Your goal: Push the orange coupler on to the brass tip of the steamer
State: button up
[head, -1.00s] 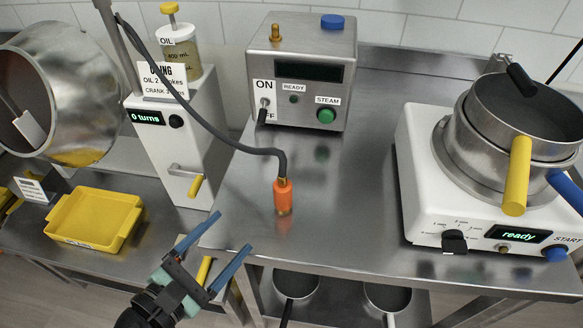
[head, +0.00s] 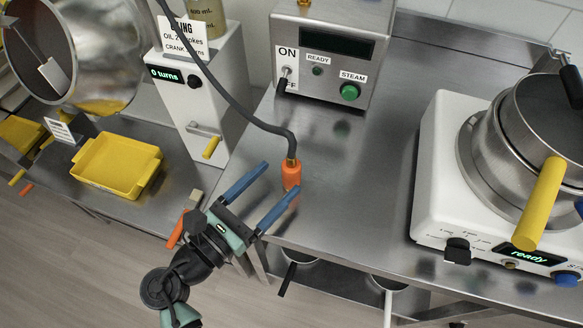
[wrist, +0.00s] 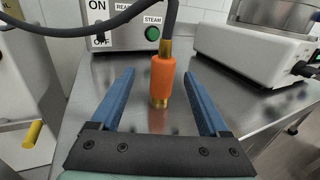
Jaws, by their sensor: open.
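The orange coupler (head: 291,175) is on the end of a dark hose (head: 240,115) and stands upright at the steel table's front left part. In the wrist view the coupler (wrist: 162,77) has brass above and below it and sits ahead, between the lines of the two blue fingers. My gripper (head: 273,187) is open and empty, just left of and in front of the coupler; its fingers (wrist: 158,90) do not touch it visibly.
A white cooker (head: 432,170) with stacked pans and a yellow handle (head: 540,205) stands at the right. A white oil dispenser (head: 215,85) and a yellow tray (head: 118,168) are at the left. The middle of the steel table (head: 375,150) is clear.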

aim_at(285, 175)
jog(key=x, duration=0.5)
jog(key=shift+s+d+r, duration=0.1)
jog(key=shift+s+d, duration=0.05)
jog(key=shift+s, duration=0.05)
grip_shut()
